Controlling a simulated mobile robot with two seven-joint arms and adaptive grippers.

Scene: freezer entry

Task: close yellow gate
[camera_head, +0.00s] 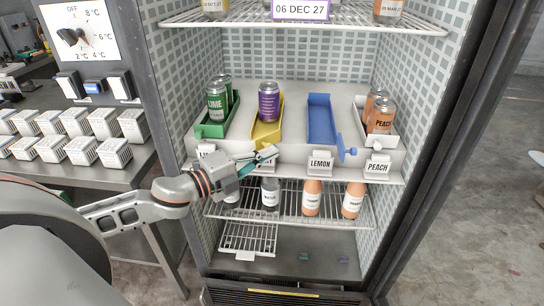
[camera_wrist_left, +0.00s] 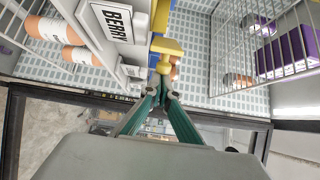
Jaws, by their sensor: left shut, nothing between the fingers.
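The yellow lane (camera_head: 262,136) holds a purple can (camera_head: 268,101) on the sloped rack in the cabinet. In the left wrist view, the yellow gate (camera_wrist_left: 167,47) shows as a yellow piece with a wide end, just beyond my fingertips. In the head view my gripper covers the lane's front end, so I cannot tell how far the gate stands open. My left gripper (camera_head: 268,155) is shut and empty at the front of the yellow lane; it also shows in the left wrist view (camera_wrist_left: 163,75). I cannot tell whether it touches the gate. My right gripper is not in view.
An empty blue lane (camera_head: 321,119) with a blue gate (camera_head: 347,153) sticking out at its front is to the right. Lime cans (camera_head: 217,98) and peach cans (camera_head: 381,116) stand in the outer lanes. A wire shelf (camera_head: 285,209) with bottles lies below.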

